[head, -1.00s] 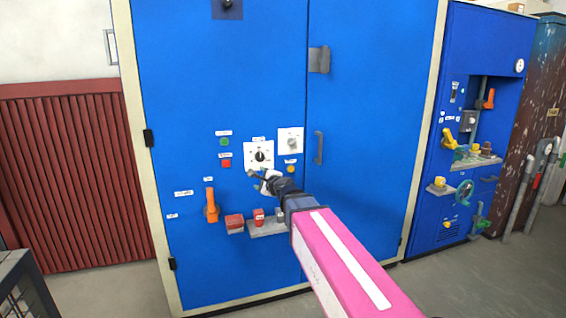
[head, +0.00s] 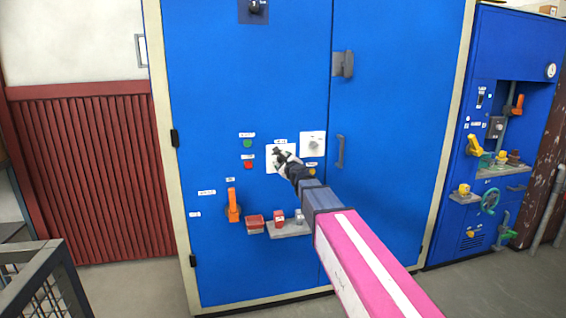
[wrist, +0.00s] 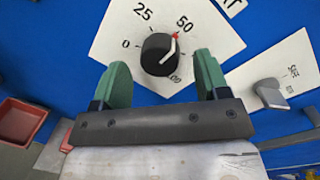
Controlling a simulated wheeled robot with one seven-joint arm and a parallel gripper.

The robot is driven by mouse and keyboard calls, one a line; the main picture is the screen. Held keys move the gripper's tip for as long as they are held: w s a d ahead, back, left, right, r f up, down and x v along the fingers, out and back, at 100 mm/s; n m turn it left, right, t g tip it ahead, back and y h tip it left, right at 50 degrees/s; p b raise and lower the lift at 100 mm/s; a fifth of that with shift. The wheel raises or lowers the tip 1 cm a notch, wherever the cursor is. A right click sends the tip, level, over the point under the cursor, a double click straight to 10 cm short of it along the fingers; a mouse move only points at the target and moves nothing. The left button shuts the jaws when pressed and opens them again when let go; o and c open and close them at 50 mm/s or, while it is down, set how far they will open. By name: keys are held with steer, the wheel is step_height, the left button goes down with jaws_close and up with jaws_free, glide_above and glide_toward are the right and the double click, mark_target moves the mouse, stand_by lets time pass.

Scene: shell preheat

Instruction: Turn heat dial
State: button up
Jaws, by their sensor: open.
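The heat dial (wrist: 158,54) is a round black knob on a white plate (wrist: 112,42) marked 0, 25 and 50, with another number partly hidden. A white line on the knob points toward the red mark near 50. In the head view, my gripper covers most of the dial, and its white plate (head: 270,166) shows on the blue cabinet door. My gripper (head: 282,157) is in front of that plate. In the wrist view, the green fingers of my gripper (wrist: 161,62) are apart, one on each side of the knob. I cannot tell whether they touch it.
A grey knob (wrist: 271,93) on a second white plate (head: 313,135) is close to the right. Green (head: 247,143) and red (head: 248,165) buttons are to the left. An orange lever (head: 233,206) and a small shelf (head: 290,231) are below.

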steer(key=shift+x, duration=0.85)
steer(key=c, duration=0.9)
